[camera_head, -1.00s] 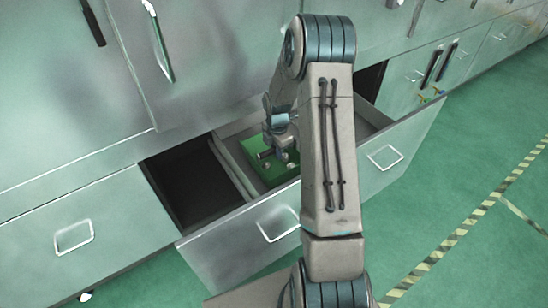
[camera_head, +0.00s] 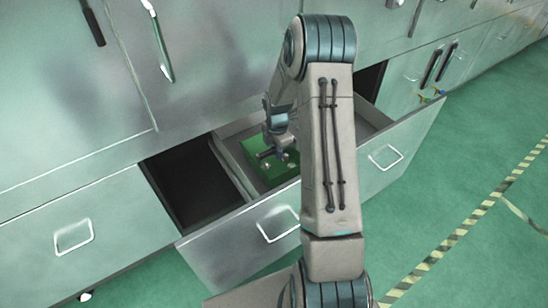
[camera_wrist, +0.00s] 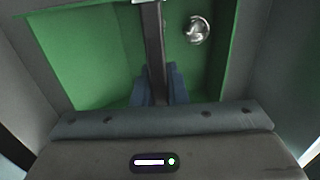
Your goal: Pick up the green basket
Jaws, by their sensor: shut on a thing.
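The green basket (camera_head: 257,148) is inside the open drawer, partly hidden by my arm. In the wrist view its green inside (camera_wrist: 90,60) fills the area beyond my gripper. A grey bar, which looks like the basket's handle, runs down the picture between the blue fingers of my gripper (camera_wrist: 160,88). The fingers are closed on this bar from both sides. In the head view my gripper (camera_head: 276,153) is low over the basket, within the drawer. A shiny round metal piece (camera_wrist: 195,30) lies in the basket. I cannot tell whether the basket is clear of the drawer bottom.
The open drawer (camera_head: 240,233) has walls close around the basket, and a grey wall shows at left in the wrist view. A dark open compartment (camera_head: 195,187) lies to the left. Cabinet fronts stand behind. Green floor with striped tape (camera_head: 470,215) is free at right.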

